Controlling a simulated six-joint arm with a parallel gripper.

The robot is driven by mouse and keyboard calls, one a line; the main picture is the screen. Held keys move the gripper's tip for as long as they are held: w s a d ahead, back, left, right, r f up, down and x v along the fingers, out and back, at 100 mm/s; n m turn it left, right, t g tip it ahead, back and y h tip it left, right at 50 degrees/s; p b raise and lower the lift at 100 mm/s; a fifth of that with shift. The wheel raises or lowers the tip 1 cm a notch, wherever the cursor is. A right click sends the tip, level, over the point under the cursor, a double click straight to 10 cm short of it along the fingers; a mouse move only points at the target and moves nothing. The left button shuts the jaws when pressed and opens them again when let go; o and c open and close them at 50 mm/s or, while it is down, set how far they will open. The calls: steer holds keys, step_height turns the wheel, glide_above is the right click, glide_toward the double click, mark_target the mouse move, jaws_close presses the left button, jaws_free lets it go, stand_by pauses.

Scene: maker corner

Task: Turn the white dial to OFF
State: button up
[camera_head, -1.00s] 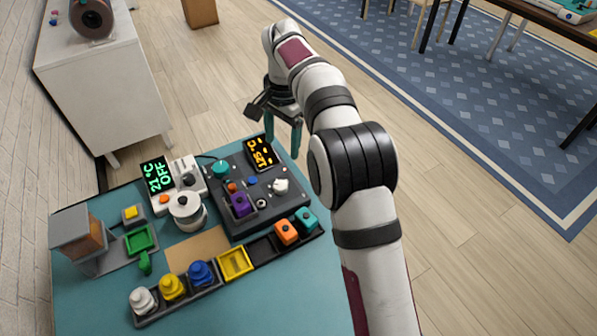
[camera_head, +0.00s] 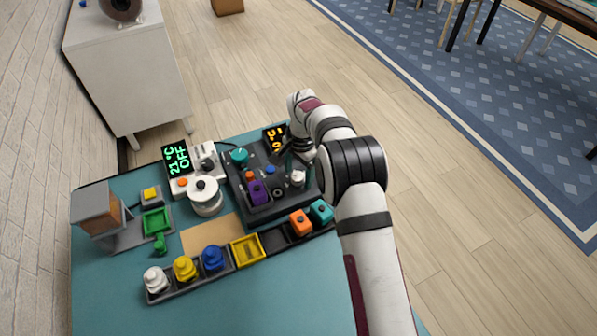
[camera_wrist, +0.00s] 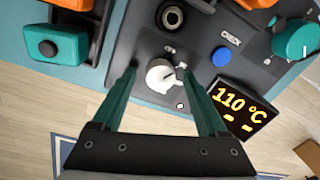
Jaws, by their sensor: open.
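The white dial (camera_head: 297,178) sits at the right side of a dark control panel (camera_head: 237,196). My gripper (camera_wrist: 159,82) is open, with one teal finger on each side of the dial; contact cannot be told. In the head view my gripper (camera_head: 289,162) is over the panel's right side, partly hidden by my arm. The panel's orange display (camera_wrist: 240,104) reads 110 °C.
The panel also carries a teal knob (camera_head: 239,157), a purple block (camera_head: 257,191) and a blue button (camera_wrist: 221,57). Left of it stands a white device with a green display (camera_head: 176,159) reading 21 °C OFF. A block tray (camera_head: 275,245) lies in front.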

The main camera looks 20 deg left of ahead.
jaws_close()
steer(key=shift+n, duration=0.4)
steer(key=n, duration=0.2)
steer(key=shift+n, duration=0.3)
steer(key=shift+w+n+g, duration=0.1)
steer(key=shift+n+g, duration=0.2)
steer(key=shift+n, duration=1.5)
jaws_free()
